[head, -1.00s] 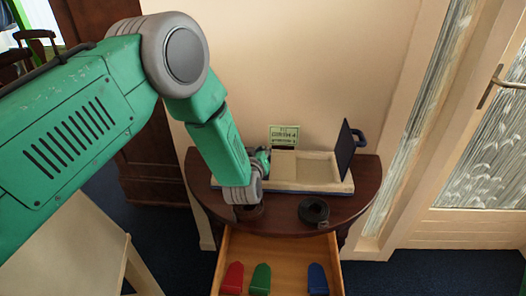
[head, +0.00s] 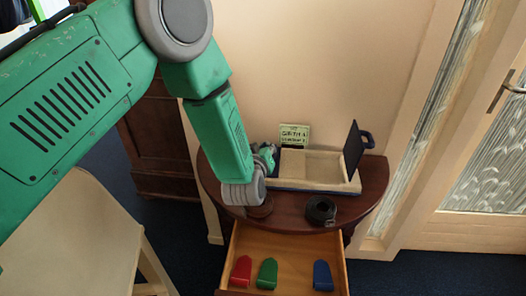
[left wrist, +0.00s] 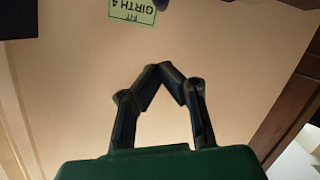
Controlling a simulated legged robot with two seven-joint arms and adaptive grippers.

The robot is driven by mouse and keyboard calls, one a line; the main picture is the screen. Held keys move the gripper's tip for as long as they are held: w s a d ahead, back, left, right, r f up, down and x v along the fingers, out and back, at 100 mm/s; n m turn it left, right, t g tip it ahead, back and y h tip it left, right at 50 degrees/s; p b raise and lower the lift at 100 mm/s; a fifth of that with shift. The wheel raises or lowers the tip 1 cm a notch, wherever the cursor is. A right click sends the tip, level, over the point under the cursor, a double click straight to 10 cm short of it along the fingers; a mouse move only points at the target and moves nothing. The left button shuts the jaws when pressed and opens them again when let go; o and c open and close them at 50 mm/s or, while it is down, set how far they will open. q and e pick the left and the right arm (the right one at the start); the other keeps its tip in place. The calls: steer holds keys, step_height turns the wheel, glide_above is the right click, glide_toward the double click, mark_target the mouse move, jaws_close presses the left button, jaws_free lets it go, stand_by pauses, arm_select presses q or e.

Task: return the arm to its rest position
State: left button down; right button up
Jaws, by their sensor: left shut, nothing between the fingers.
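My left arm comes in from the left in the head view and reaches down over the half-round dark table (head: 372,195). Its gripper (head: 265,155) is small there, partly hidden by my own wrist, near the left end of the tray (head: 320,170). In the left wrist view the dark fingers (left wrist: 160,68) meet at their tips, with nothing between them. The wall is behind them. A light green card (left wrist: 134,10), upside down in that view, reads "FIT GIRTH 4". The card also stands by the wall in the head view (head: 294,136). My right gripper does not show.
A dark upright panel (head: 352,148) stands at the tray's right end. A black ring (head: 321,210) lies on the tabletop. The open drawer (head: 300,250) below holds red (head: 241,271), green (head: 267,273) and blue (head: 322,275) pieces. A pale chair or table (head: 85,235) stands left.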

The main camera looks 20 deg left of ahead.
arm_select(q)
steer(key=s+f+g, duration=0.1)
steer(key=s+f, duration=0.1)
steer(key=s, duration=0.1)
steer(key=s+f+m+g, duration=0.1)
steer(key=s+f, duration=0.1)
steer(key=s, duration=0.1)
steer(key=s+f+m+h, duration=0.1)
steer(key=s+f, duration=0.2)
steer(key=shift+s+a+g+b, duration=0.25)
steer(key=shift+s+g+b, duration=0.05)
steer(key=shift+s+g, duration=0.1)
steer(key=s+a+f+m+g, duration=0.1)
steer(key=s+f+g, duration=0.3)
steer(key=s, duration=0.6)
steer(key=s+a+f+m+g+b, duration=0.1)
steer(key=s+f, duration=0.4)
steer(key=s, duration=0.6)
steer(key=s+a+f+m+g, duration=0.3)
steer(key=s+g, duration=0.3)
steer(key=s, duration=0.5)
steer(key=shift+s+a+f+g+h, duration=0.2)
steer(key=shift+a+f+g+h, duration=0.15)
steer(key=shift+a+f, duration=0.4)
